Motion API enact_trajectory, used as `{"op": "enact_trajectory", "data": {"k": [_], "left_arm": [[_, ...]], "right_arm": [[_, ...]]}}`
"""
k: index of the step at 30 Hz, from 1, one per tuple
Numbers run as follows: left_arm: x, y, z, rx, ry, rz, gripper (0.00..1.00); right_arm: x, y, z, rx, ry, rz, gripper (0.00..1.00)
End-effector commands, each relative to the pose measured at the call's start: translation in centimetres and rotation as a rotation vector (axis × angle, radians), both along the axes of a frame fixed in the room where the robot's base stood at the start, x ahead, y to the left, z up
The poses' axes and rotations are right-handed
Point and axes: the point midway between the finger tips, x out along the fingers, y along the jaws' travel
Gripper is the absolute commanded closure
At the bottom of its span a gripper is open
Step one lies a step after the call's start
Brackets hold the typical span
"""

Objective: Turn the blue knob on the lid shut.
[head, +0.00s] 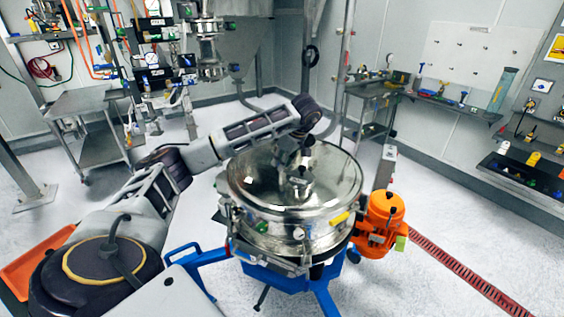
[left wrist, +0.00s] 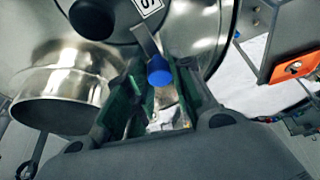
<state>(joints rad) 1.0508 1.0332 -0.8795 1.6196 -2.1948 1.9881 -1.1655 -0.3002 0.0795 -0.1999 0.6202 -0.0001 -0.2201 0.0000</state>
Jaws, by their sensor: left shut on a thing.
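The steel sifter (head: 290,232) stands in the middle of the head view with its shiny round lid (head: 250,178) on top. My left gripper (head: 287,160) points down at the far part of the lid. In the left wrist view, the blue knob (left wrist: 160,73) sits at the end of a short metal lever (left wrist: 146,40), beside a black round part with a white "S" label (left wrist: 149,5). The left gripper (left wrist: 161,88) has one finger on each side of the knob and is shut on it. In the head view the knob is hidden by my arm. My right gripper is not in view.
A steel spout (left wrist: 62,88) rises left of the gripper in the left wrist view, with a dark knob (left wrist: 92,18) nearby. A steel table (head: 80,100) stands back left; floor around is mostly clear.

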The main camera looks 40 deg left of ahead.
Motion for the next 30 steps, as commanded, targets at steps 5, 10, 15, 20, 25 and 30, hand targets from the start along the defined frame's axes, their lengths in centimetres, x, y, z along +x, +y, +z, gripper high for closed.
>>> {"op": "enact_trajectory", "data": {"k": [5,10,15,20,25,30], "left_arm": [[0.08,0.01,0.10,0.000,-0.003,0.051,1.00],[0.08,0.00,0.09,-0.001,-0.002,0.065,1.00],[0.08,0.01,0.09,-0.001,-0.003,0.066,1.00],[0.07,0.01,0.08,-0.001,-0.003,0.066,0.73],[0.06,0.02,0.05,-0.001,-0.001,0.066,0.56],[0.04,0.00,0.02,-0.001,-0.001,0.065,0.56]], "right_arm": [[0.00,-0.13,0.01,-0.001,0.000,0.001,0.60],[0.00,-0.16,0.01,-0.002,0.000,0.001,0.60],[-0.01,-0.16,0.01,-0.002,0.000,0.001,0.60],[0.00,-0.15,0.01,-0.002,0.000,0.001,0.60],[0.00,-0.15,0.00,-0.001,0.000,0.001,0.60],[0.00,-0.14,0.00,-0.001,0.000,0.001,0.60]]}}
